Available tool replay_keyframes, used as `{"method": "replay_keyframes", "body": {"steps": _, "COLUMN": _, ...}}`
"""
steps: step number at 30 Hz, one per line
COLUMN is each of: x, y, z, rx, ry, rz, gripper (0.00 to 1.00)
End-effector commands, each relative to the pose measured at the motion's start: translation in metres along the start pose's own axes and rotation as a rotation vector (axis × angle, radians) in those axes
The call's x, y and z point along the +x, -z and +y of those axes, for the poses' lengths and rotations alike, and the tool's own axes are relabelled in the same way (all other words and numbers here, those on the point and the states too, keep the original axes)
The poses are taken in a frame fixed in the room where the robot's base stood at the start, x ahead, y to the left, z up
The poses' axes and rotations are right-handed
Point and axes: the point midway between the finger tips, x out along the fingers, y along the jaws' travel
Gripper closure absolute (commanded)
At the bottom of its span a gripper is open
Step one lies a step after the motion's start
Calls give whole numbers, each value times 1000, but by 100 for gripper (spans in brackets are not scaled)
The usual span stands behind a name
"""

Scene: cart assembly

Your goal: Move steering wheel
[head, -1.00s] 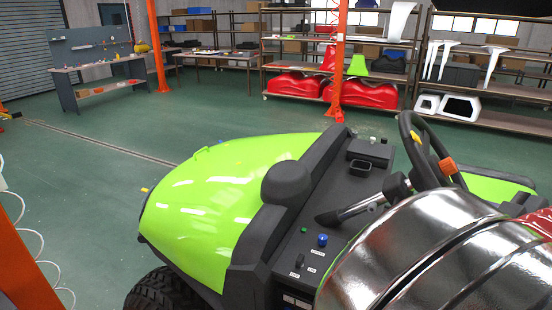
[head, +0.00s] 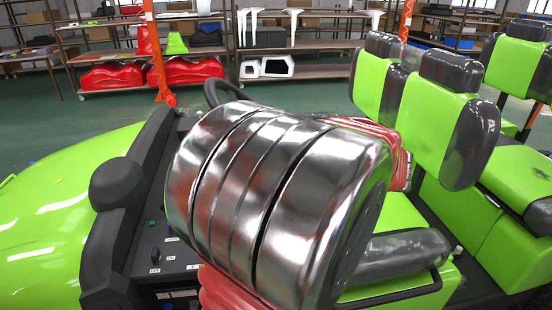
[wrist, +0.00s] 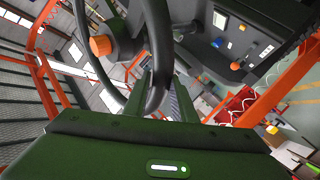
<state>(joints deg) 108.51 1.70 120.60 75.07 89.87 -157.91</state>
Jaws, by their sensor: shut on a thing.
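The black steering wheel (head: 211,94) of the green cart shows in the head view as a short piece of rim above my shiny arm, which hides the rest. In the wrist view the thick dark rim of the steering wheel (wrist: 159,45) runs down from the top middle to my gripper, with an orange knob (wrist: 100,46) to its left. My gripper (wrist: 150,88) is shut on the rim. Its dark green body fills the bottom of the wrist view. My gripper is hidden in the head view.
The cart's black dashboard (head: 150,215) and green hood (head: 50,215) lie left of my arm. Green seats (head: 435,120) with grey edges stand to the right. Shelves (head: 310,72) with red and white parts stand at the back, behind open green floor.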

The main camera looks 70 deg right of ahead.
Motion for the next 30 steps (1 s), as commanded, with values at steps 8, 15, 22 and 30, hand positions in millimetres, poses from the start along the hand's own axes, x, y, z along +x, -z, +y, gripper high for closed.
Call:
{"method": "replay_keyframes", "body": {"steps": 8, "x": 1, "y": -1, "z": -2, "rx": 5, "ry": 4, "rz": 0, "gripper": 65}}
{"method": "replay_keyframes", "body": {"steps": 15, "x": 0, "y": -1, "z": -1, "rx": 3, "ry": 2, "rz": -1, "gripper": 57}}
{"method": "replay_keyframes", "body": {"steps": 22, "x": -3, "y": -1, "z": 0, "rx": 3, "ry": 0, "rz": -1, "gripper": 57}}
{"method": "replay_keyframes", "body": {"steps": 30, "x": -29, "y": -1, "z": 0, "rx": 3, "ry": -2, "rz": -3, "gripper": 57}}
